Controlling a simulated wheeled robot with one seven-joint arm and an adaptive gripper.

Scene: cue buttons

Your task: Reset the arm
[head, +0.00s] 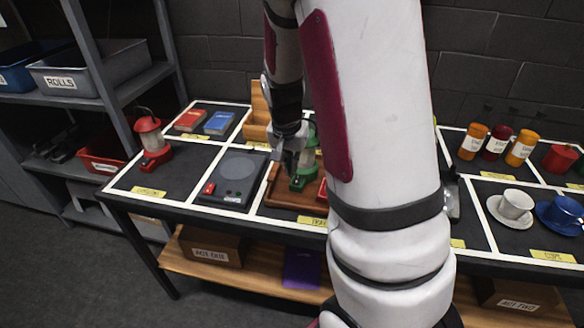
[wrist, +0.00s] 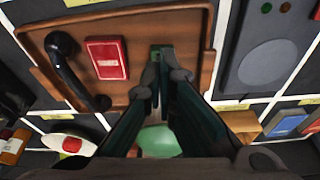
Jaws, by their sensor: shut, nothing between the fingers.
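A green rounded thing (wrist: 160,140) lies partly hidden behind the fingers. The tray holds a red card box (wrist: 106,58) and a black handset (wrist: 72,68). My arm covers the middle of the head view and hides part of the table.
A grey speaker device (head: 234,178) and a red lantern (head: 151,138) stand left of the tray. Red and blue boxes (head: 219,122) lie behind. Jars (head: 497,143), a white cup (head: 515,204) and a blue cup (head: 562,212) stand right. A shelf (head: 105,65) stands at the left.

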